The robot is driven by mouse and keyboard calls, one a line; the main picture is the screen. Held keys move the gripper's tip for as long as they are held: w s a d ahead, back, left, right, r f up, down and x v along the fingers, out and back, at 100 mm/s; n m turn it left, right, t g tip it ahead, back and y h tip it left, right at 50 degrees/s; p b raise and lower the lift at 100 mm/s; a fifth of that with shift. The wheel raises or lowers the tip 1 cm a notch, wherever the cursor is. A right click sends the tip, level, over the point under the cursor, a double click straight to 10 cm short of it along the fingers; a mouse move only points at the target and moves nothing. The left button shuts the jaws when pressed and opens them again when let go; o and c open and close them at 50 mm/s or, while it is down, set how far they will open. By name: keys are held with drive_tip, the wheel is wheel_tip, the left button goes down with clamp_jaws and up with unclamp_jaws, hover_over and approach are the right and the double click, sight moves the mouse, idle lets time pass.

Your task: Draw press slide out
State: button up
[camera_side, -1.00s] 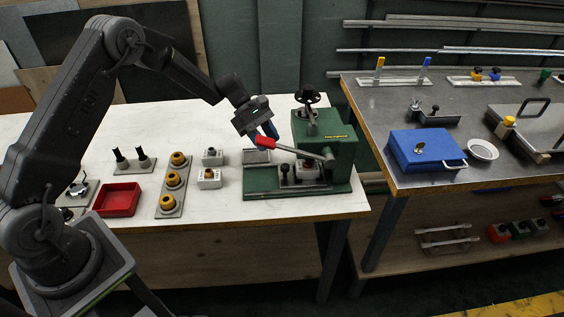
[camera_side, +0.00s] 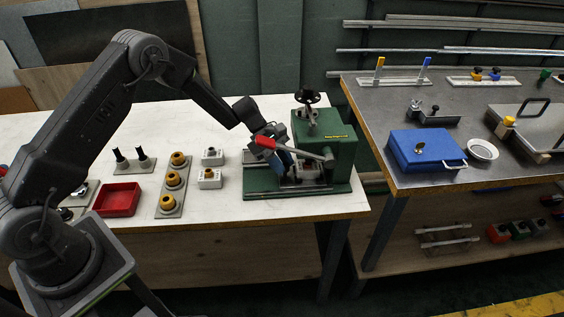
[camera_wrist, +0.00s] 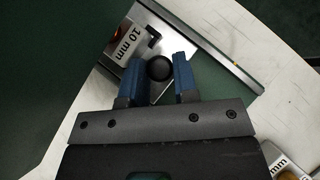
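The green press (camera_side: 335,155) stands at the right end of the white bench, with a red-handled lever (camera_side: 265,142) at its front. In the wrist view, the silver press slide (camera_wrist: 158,30) carries a block marked 10 mm (camera_wrist: 122,45). A round black knob (camera_wrist: 159,68) is at the slide's near end. My gripper (camera_wrist: 158,66) is open, with its blue fingers on either side of the knob and small gaps showing. In the side view my gripper (camera_side: 286,172) is low at the press's left front. It hides much of the slide there.
The red lever handle is close to my wrist. White blocks (camera_side: 209,178), a plate with yellow rings (camera_side: 173,179) and a red tray (camera_side: 118,199) stand to the left. A grey table with a blue box (camera_side: 425,150) is to the right.

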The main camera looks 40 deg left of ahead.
clamp_jaws()
drive_tip(key=s+a, duration=0.8)
drive_tip(key=shift+o, duration=1.6)
unclamp_jaws()
drive_tip(key=v, duration=1.4)
